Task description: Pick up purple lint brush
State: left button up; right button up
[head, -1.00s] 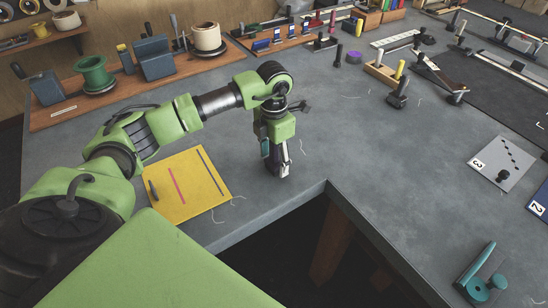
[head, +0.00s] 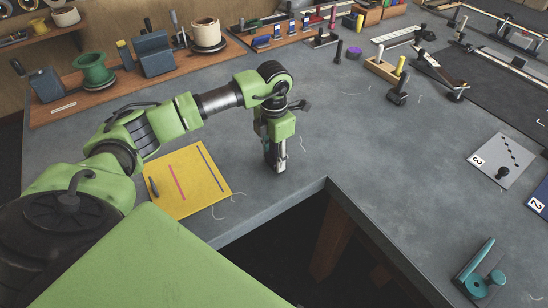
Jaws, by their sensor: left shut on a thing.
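My left gripper (head: 276,160) points down over the grey worktop (head: 330,150), right of the yellow mat. It is shut on a small dark thing, mostly hidden between the fingers. I cannot make out its shape or colour, so I cannot tell whether it is the purple lint brush. No purple lint brush shows clearly elsewhere. A small round purple thing (head: 353,54) lies far back on the worktop, well away from the gripper. My right gripper is not in view.
The yellow mat (head: 208,200) has coloured strips and a small dark item. A wooden board (head: 60,112) with spools and blocks lies at the back left. A dark clamp-like tool (head: 398,93) stands right of the middle. A teal tool (head: 480,285) lies lower right. The worktop's middle is clear.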

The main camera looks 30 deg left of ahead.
pick_arm(q)
notch_tip(320, 180, up, 2)
jog(key=shift+w+r, duration=0.1)
jog(key=shift+r, duration=0.05)
jog(key=w+a+r+b, duration=0.5)
jog(key=w+a+r, duration=0.3)
jog(key=a+r, duration=0.2)
jog(key=shift+w+a, duration=0.2)
jog(key=shift+a, duration=0.4)
